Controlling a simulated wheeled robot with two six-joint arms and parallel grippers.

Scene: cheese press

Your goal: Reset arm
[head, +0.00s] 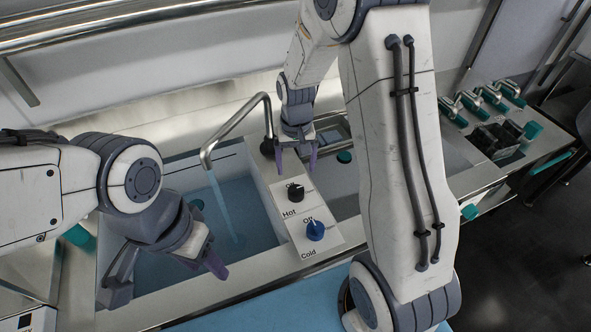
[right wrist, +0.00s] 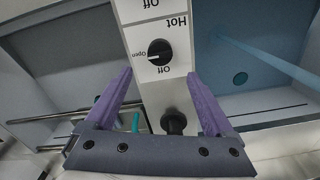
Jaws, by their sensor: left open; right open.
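My right gripper (head: 297,158) is open and empty above the white control panel (head: 329,243) between two sinks. In the right wrist view its purple fingers (right wrist: 165,100) stand apart, with the black Hot knob (right wrist: 160,52) beyond them and touching neither. The knob's white mark points toward "Open". The Hot knob also shows in the head view (head: 295,191), with the blue Cold knob (head: 315,231) in front of it. My left gripper (head: 207,258) is open over the front of the left sink, fingers pointing down, and holds nothing visible.
A curved metal faucet (head: 235,130) pours a stream of water (head: 220,205) into the left sink (head: 258,222). A blue surface (head: 285,315) lies at the front. My right arm hides part of the right sink.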

